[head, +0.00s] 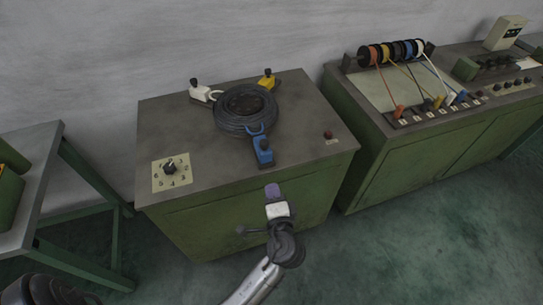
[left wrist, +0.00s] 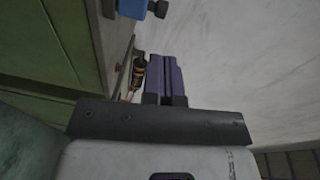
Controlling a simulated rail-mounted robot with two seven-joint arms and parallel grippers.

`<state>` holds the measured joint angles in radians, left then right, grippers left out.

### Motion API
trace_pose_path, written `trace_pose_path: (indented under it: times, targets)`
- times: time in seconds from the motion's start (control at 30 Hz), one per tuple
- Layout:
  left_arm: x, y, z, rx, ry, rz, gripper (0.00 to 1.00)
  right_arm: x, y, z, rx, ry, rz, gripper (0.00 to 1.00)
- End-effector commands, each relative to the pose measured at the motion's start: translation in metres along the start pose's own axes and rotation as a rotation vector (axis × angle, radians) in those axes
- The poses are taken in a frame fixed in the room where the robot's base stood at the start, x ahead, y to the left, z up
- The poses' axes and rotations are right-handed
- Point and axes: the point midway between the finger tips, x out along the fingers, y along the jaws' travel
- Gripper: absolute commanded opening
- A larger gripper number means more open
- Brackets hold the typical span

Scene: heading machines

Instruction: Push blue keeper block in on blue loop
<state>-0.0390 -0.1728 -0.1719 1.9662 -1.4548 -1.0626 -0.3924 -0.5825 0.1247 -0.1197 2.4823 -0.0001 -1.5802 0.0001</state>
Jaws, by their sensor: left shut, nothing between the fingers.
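The blue keeper block (head: 263,155) with a dark knob sits on the machine top at the front of a round black coil (head: 240,125). A thin blue loop (head: 255,129) shows between the block and the coil; I cannot tell whether the block touches it. The block also shows at the top edge of the left wrist view (left wrist: 133,8), partly cut off. My left gripper (head: 271,188) is shut and empty, in front of the machine's front edge, apart from the block. Its purple fingers (left wrist: 164,75) lie together in the left wrist view. My right gripper is not seen.
A white block (head: 201,93) and a yellow block (head: 267,80) stand behind the coil. A numbered dial (head: 170,168) is at the machine's left, a red button (head: 328,134) at its right. A second bench (head: 435,90) with wire spools stands to the right.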

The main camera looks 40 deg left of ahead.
Motion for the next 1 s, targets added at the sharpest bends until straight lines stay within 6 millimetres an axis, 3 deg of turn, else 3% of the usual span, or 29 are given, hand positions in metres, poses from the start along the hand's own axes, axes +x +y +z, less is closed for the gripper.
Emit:
trace_pose_path:
  times: [0.27,0.7,1.0]
  targets:
    - [0.013,-0.004,-0.005,0.094,0.031,-0.024,0.00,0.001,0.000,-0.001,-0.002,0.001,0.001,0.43]
    - [0.092,-0.005,-0.008,0.091,0.030,-0.022,0.00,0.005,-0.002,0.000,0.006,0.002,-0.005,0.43]
    - [0.129,-0.005,-0.009,0.090,0.031,-0.019,0.00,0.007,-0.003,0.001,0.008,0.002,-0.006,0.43]
